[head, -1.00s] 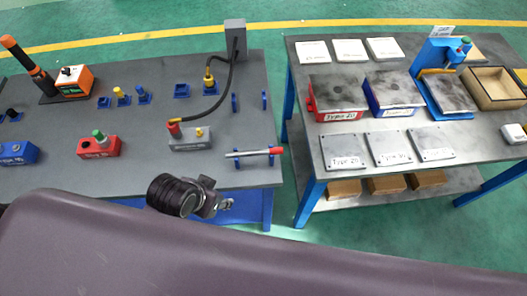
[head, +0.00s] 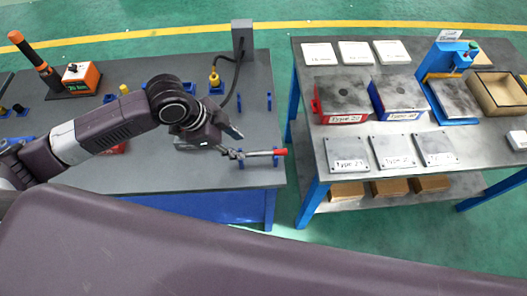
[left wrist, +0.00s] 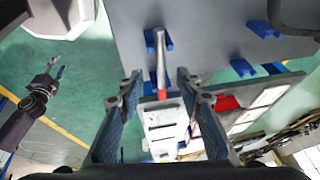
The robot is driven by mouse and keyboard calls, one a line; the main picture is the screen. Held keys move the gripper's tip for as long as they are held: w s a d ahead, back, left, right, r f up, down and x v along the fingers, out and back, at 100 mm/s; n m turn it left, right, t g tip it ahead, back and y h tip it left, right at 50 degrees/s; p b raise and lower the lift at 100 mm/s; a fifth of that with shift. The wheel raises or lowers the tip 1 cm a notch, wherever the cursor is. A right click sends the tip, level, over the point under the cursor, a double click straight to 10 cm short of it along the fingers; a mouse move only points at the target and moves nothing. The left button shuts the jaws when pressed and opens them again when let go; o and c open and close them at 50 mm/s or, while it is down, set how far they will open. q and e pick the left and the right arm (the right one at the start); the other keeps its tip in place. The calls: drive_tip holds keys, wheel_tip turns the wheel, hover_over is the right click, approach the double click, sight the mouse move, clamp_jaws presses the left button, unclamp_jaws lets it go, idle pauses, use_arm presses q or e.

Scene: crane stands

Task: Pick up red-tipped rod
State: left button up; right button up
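The red-tipped rod (head: 262,153) is a thin silver bar lying across blue holders near the right front corner of the left table. Its red end points right in the head view. My left gripper (head: 236,143) is at the rod's left part, with its fingers spread. In the left wrist view, the rod (left wrist: 161,68) shows between the two open fingers, with clear gaps on both sides. My right gripper (left wrist: 56,69) shows small at the left of the left wrist view, its fingers apart and empty; it is not in the head view.
A grey post with a cable (head: 242,40) stands behind the rod on the left table (head: 140,67). My left arm hides several fixtures there. A gap separates it from the right table (head: 300,130), which holds plates, coloured boxes and a wooden tray (head: 497,105).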

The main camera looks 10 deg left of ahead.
sight(251, 153)
use_arm(q)
drive_tip(key=p+x, duration=0.2)
drive_tip(key=x, duration=0.4)
drive_tip(key=shift+w+d, duration=0.1)
drive_tip(key=shift+d, duration=0.15)
drive_tip(key=shift+w+d+f, duration=0.1)
drive_tip(key=shift+w+f, duration=0.05)
drive_tip(key=shift+f, duration=0.4)
clamp_jaws()
drive_tip(key=shift+r, duration=0.1)
